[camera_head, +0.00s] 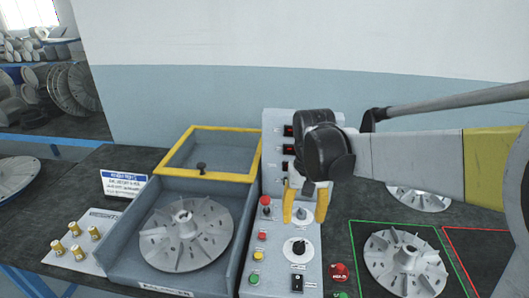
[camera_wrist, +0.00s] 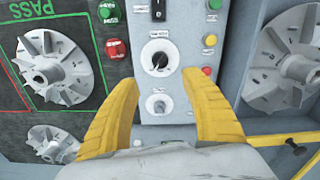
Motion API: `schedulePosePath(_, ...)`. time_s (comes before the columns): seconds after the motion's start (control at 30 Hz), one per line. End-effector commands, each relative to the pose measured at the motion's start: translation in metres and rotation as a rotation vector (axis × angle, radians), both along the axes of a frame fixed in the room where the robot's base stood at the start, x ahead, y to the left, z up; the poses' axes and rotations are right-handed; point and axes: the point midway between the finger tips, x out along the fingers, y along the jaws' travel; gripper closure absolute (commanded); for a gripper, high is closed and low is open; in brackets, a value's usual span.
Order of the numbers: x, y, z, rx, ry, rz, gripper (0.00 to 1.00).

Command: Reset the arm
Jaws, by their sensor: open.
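My gripper (camera_head: 304,213) is open and hangs over the grey control panel (camera_head: 253,290). It holds nothing. In the wrist view its yellow fingers (camera_wrist: 161,80) are spread apart, with a black dial knob (camera_wrist: 160,60) and a smaller grey knob (camera_wrist: 159,105) showing in the gap between them. In the head view the dial knob (camera_head: 299,248) is just below the fingertips, and the grey knob is partly behind the fingers. My arm reaches in from the right edge. I cannot tell whether the fingers touch the panel.
A bladed impeller (camera_head: 186,235) lies in the grey box with a yellow-framed lid (camera_head: 212,177). Another impeller (camera_head: 405,262) lies in the green outline, and one (camera_head: 418,199) lies behind it. Several brass pieces (camera_head: 75,229) stand at left. A red button (camera_head: 339,272) is right of the panel.

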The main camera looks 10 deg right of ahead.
Motion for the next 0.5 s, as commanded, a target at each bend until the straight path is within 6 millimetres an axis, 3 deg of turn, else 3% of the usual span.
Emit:
schedulePosePath(0.17, -0.017, 0.0, 0.013, -0.001, -0.064, 0.016, 0.45)
schedulePosePath(0.33, -0.056, 0.0, 0.033, -0.006, -0.228, 0.056, 0.45)
schedulePosePath(0.5, -0.093, 0.0, 0.041, -0.021, -0.409, 0.101, 0.45)
